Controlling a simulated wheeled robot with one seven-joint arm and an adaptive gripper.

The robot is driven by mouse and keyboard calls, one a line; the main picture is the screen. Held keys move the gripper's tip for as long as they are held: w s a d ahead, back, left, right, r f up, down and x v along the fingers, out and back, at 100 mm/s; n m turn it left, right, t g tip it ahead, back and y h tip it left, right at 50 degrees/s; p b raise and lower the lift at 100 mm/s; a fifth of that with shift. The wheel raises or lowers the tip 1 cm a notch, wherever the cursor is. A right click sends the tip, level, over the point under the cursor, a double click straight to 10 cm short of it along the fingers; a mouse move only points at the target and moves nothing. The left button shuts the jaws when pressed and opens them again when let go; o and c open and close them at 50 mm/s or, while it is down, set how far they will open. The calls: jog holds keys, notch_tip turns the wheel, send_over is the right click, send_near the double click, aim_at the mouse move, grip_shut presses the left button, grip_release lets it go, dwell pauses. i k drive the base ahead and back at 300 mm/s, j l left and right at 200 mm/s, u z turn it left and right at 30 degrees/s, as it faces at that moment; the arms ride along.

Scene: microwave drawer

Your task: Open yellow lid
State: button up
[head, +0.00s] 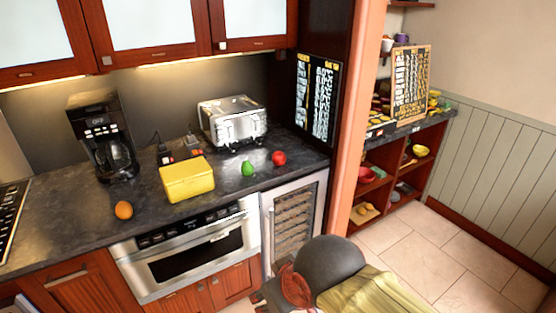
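A yellow box (192,190) stands on the dark countertop, left of centre in the head view. Its yellow lid (183,172) forms the top and looks closed. The lid and body are the same yellow, and the seam between them is hard to make out. I do not see my gripper in this view, so its opening and its distance from the box cannot be told.
A coffee maker (100,140), toaster (232,121), green fruit (248,168), red fruit (279,158) and orange (123,210) stand around the box on the countertop (70,235). A microwave drawer (190,255) is below. A dark rounded object (330,261) fills the bottom foreground.

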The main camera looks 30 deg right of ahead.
aim_at(186, 171)
jog(key=i+j+z, duration=0.15)
jog(key=j, duration=0.15)
jog(key=i+j+z, duration=0.15)
jog(key=j, duration=0.15)
jog(key=i+j+z, duration=0.15)
jog(key=j, duration=0.2)
jog(key=i+j+z, duration=0.15)
jog(key=j, duration=0.2)
jog(key=k, duration=0.05)
